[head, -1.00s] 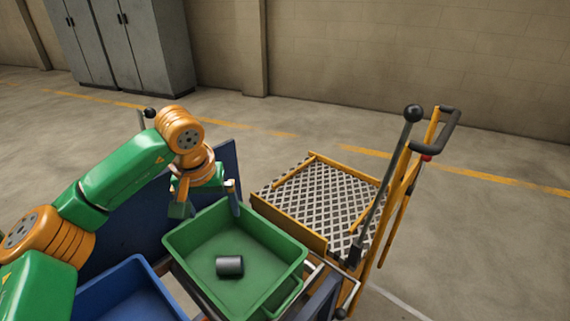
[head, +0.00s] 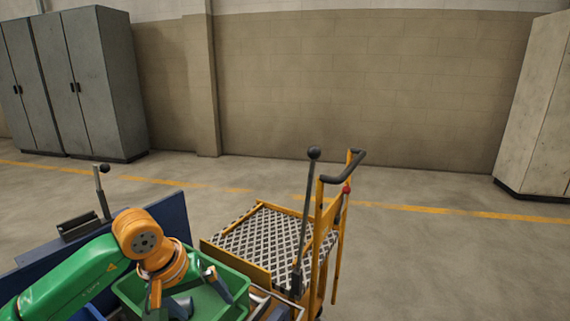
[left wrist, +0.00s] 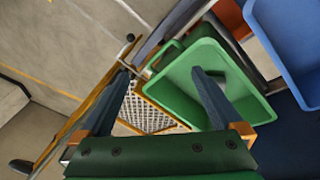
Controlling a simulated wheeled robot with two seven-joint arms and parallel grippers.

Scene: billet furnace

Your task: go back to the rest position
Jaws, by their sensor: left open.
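My left gripper (head: 184,292) is open over the green bin (head: 236,278), with its two fingers apart and nothing seen between them. In the left wrist view its fingers (left wrist: 161,78) spread in front of the green bin (left wrist: 172,88). My right gripper is in neither view.
A yellow cart (head: 262,240) with a mesh deck and upright handle stands right of the bin. A blue bin (left wrist: 290,45) sits beside the green one. A dark blue panel (head: 40,264) stands behind my left arm. Grey cabinets (head: 100,85) are far back; open floor lies right.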

